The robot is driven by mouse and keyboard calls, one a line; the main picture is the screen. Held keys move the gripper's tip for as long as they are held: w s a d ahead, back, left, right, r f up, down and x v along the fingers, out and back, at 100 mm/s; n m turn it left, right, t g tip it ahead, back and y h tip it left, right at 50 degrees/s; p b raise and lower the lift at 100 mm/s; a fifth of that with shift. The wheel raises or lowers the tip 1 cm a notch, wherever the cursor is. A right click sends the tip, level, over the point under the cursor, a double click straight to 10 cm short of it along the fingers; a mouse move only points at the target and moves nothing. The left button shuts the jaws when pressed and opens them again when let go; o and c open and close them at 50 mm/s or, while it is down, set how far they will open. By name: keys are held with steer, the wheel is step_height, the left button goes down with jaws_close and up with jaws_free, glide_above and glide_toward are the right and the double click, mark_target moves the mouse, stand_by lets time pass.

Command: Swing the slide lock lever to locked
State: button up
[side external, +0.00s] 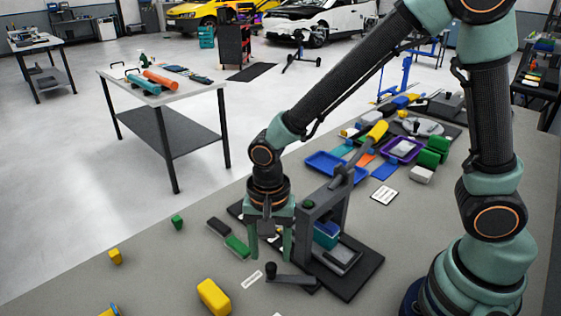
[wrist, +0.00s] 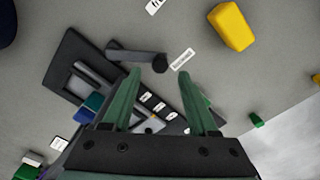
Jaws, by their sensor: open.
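The slide lock lever is a dark grey bar (side external: 292,280) with a black knob at its left end, at the front of the black base plate (side external: 358,280). In the wrist view the lever (wrist: 132,56) lies just beyond my fingertips, its knob near the gap between them. My gripper (side external: 270,254) points down, open and empty, beside the grey press frame (side external: 309,225) and behind the knob. In the wrist view my gripper (wrist: 160,76) shows two green fingers spread apart. I cannot tell whether a finger touches the lever. A blue block (side external: 326,232) sits inside the frame.
A yellow block (side external: 213,297) and a white label (side external: 252,279) lie in front. A green block (side external: 237,246) and a dark block (side external: 219,227) lie left of the fixture. Blue tray (side external: 325,164) and purple tray (side external: 402,149) stand behind. The bench's front left is mostly clear.

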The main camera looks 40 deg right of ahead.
step_height(320, 180, up, 9)
stand_by(0.3)
steer(key=shift+f, duration=0.1)
steer(key=d+r+n+t, duration=0.1)
steer(key=d, duration=0.1)
steer(key=d+r+n+t, duration=0.1)
steer(key=d+r+n, duration=0.1)
steer(key=d, duration=0.1)
steer(key=d+r+n, duration=0.1)
steer(key=d+r, duration=0.1)
steer(key=shift+d+r+n+t+y, duration=0.15)
steer(key=shift+d+n+t+y, duration=0.15)
steer(key=shift+d+t, duration=0.1)
steer(key=s+d+r+n+t, duration=0.2)
steer(key=d+r+n, duration=0.1)
steer(key=d+n, duration=0.2)
steer(key=shift+s+d+n+t, duration=0.2)
steer(key=shift+d+n+t, duration=0.15)
steer(key=shift+d, duration=0.85)
